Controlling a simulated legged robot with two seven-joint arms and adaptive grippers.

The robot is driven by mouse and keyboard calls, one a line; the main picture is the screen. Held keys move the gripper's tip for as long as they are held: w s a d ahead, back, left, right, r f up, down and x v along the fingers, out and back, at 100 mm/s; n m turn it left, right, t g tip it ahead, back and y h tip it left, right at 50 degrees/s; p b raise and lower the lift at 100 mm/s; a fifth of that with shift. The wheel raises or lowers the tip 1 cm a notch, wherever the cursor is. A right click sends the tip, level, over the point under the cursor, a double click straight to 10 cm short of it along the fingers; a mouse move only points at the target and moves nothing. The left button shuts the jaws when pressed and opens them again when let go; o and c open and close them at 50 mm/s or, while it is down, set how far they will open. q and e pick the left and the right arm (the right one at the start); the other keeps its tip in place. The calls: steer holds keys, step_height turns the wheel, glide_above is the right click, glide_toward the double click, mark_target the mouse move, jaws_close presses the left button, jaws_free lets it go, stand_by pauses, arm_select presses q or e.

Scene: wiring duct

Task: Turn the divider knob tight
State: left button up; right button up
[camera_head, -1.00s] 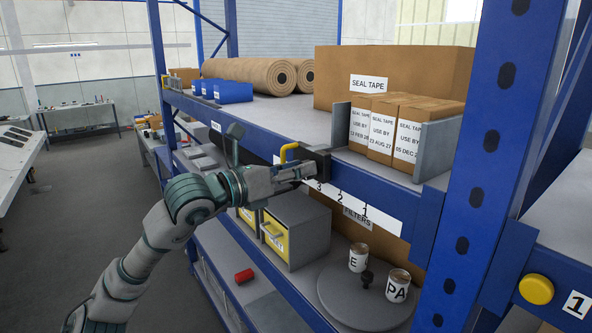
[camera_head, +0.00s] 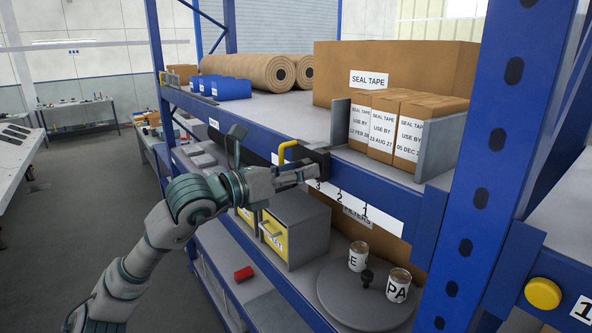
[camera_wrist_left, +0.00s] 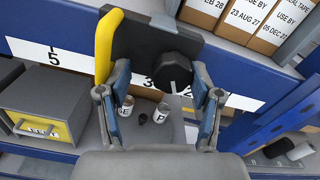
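The divider knob (camera_wrist_left: 172,72) is a dark round knob with a pale line on its face, on a black block at the shelf's front beam. A yellow lever (camera_wrist_left: 106,45) stands to its left in the left wrist view. In the head view the black block (camera_head: 318,160) and yellow lever (camera_head: 287,150) show at the beam, with the knob mostly hidden by my gripper. My left gripper (camera_head: 308,174) is at the knob. In the left wrist view its fingers (camera_wrist_left: 161,72) are apart on either side of the knob; contact is unclear. My right gripper is out of view.
Seal tape boxes (camera_head: 409,130) stand on the shelf above, beside a grey divider plate (camera_head: 433,148). Below are a yellow-fronted drawer bin (camera_head: 275,236), a round grey turntable (camera_head: 340,300) with labelled cans, and a red cylinder (camera_head: 243,273). A blue upright (camera_head: 480,200) rises at right.

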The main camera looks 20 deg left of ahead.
arm_select(q)
steer(key=b+v, duration=0.5)
steer(key=v, duration=1.5)
steer(key=shift+s, duration=0.2)
stand_by(1.0)
steer(key=v, duration=1.2)
steer(key=shift+f, duration=0.2)
